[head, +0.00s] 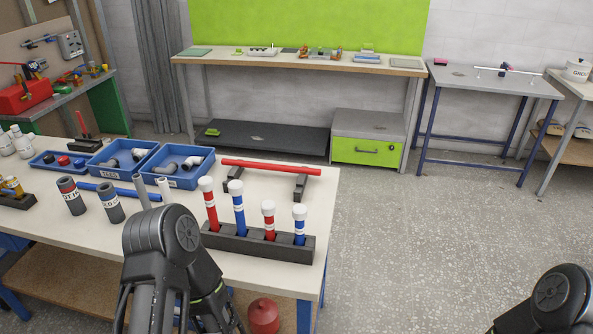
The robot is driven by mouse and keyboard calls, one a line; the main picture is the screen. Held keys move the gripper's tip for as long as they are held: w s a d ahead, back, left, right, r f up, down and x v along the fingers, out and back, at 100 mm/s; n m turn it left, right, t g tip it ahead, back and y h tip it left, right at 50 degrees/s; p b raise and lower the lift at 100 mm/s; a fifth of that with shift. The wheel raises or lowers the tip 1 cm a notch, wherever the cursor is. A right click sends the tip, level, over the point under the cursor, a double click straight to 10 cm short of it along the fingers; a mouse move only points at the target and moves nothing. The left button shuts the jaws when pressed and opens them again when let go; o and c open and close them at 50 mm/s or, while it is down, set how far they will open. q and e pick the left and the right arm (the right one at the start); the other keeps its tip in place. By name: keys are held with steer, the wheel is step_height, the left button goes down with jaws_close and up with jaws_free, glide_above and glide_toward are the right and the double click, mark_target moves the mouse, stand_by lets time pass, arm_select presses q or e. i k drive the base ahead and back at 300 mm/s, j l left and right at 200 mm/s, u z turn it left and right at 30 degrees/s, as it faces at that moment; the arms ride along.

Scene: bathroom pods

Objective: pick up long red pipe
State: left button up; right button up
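The long red pipe (271,167) lies level across two dark supports (300,186) at the far right part of the near table. Nothing is holding it. My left arm rises in front of the table's front edge, below and to the left of the pipe; its gripper is not visible. Only a rounded part of my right arm shows in the bottom right corner, over the floor; its gripper is out of view.
A dark rack (258,244) with upright red and blue white-capped tubes stands in front of the pipe. Blue bins (180,179) of grey fittings are to its left, and a blue pipe (108,190) lies farther left. Floor (420,240) to the right is clear.

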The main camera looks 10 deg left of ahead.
mark_target(225, 161)
steer(key=i+l+u, duration=0.15)
steer(key=l, duration=0.3)
steer(key=i+l+u, duration=0.15)
steer(key=l, duration=0.35)
steer(key=i+l+u, duration=0.2)
steer(key=l, duration=0.3)
steer(key=l+u, duration=0.15)
steer(key=l, duration=0.35)
steer(key=i+l+u, duration=0.1)
steer(key=i+l, duration=0.45)
steer(key=l, duration=0.15)
steer(key=i+l+u, duration=0.15)
steer(key=l, duration=0.25)
steer(key=i+l, duration=0.35)
steer(key=u, duration=0.05)
